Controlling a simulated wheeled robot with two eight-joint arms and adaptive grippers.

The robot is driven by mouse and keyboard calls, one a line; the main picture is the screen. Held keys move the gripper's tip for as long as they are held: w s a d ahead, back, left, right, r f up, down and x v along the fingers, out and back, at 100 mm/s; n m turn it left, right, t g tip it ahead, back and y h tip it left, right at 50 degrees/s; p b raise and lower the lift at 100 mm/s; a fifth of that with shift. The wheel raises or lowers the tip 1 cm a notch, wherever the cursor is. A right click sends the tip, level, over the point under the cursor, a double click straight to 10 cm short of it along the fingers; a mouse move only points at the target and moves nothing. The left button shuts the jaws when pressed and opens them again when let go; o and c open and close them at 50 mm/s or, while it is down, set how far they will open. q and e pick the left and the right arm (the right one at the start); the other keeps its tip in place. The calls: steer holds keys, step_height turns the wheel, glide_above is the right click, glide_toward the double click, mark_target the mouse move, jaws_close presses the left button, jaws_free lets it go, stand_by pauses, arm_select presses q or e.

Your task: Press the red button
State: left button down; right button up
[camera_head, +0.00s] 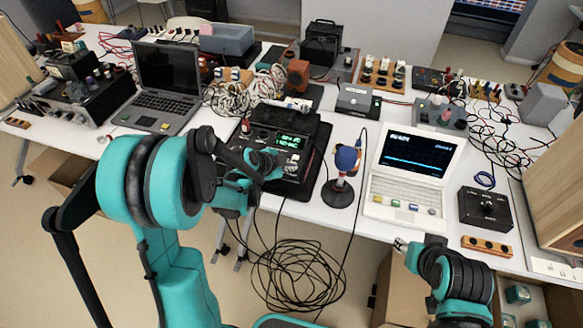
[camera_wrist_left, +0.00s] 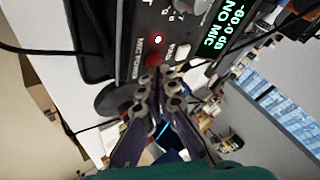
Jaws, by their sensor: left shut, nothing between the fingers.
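The black test device (camera_head: 310,165) stands near the table's front edge, with a green-lit display (camera_head: 288,141) that reads "NO MIC" in the left wrist view (camera_wrist_left: 222,32). In the left wrist view the red button (camera_wrist_left: 153,58) sits on its panel beside a "MIC POWER" label, with a small lit red lamp (camera_wrist_left: 158,40) by it. My left gripper (camera_head: 264,160) is shut and empty at the device's front. Its fingertips (camera_wrist_left: 158,82) are right by the red button; I cannot tell whether they touch it. The head view does not clearly show the button. My right gripper (camera_head: 400,244) is by the table's front edge, its jaws unclear.
A white button (camera_wrist_left: 182,52) sits beside the red one. A blue-topped microphone (camera_head: 346,160) on a round stand and a white laptop (camera_head: 410,180) stand right of the device. A dark laptop (camera_head: 165,85) is at left. Coiled black cable (camera_head: 298,275) lies below the table's edge.

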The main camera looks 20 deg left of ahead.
arm_select(q)
steer(key=shift+f, duration=0.2)
steer(key=shift+r, duration=0.1)
steer(key=shift+r+p, duration=0.35)
steer(key=shift+r, duration=0.3)
step_height(320, 180, up, 6)
steer(key=p, duration=0.4)
steer(key=shift+p, duration=0.3)
